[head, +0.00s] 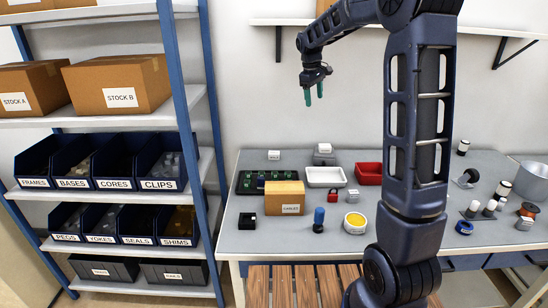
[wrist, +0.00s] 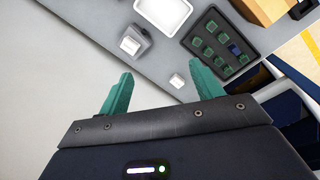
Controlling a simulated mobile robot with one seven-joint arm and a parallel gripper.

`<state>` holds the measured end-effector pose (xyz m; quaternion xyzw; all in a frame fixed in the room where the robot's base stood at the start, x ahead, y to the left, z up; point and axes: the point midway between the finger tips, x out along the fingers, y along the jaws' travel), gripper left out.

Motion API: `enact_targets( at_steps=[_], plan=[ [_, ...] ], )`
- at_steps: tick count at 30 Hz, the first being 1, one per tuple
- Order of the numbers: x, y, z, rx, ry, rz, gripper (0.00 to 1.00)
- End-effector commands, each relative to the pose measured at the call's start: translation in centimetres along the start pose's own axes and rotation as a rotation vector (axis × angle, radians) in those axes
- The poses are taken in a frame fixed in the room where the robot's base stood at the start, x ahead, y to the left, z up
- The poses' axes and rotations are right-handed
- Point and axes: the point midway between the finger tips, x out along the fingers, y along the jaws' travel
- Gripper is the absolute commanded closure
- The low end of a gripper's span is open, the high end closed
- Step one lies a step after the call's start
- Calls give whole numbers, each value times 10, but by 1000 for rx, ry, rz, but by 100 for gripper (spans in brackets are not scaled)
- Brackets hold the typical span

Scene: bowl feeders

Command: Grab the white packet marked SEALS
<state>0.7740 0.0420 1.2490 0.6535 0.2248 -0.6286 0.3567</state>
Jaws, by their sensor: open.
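My gripper (head: 314,95) hangs in the air above the back of the workbench, with its green fingers apart and nothing between them. Both fingers also show in the wrist view (wrist: 160,72). A small white block-like item (head: 274,155) sits at the back left of the bench, and it shows in the wrist view (wrist: 177,80) below and beyond the fingers. It may be the packet, but its marking is too small to read. A blue bin labelled SEALS (head: 139,241) stands on the lower shelf of the rack; I cannot make out a white packet in it.
Near the white item are a black tray of green parts (head: 240,183), a cardboard box (head: 284,198), a white tray (head: 325,177) and a grey-and-white device (head: 324,158). A red tray (head: 368,174) lies further right. The blue-posted rack (head: 181,100) stands left of the bench.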

Motion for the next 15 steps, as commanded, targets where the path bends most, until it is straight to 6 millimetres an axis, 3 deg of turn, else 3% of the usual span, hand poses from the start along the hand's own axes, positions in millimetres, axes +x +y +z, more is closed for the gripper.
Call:
enact_targets(
  at_steps=[3,15],
  plan=[
    [20,7,-36,-70,-27,-3,35],
    [93,14,-146,-301,-117,-9,35]
  ],
)
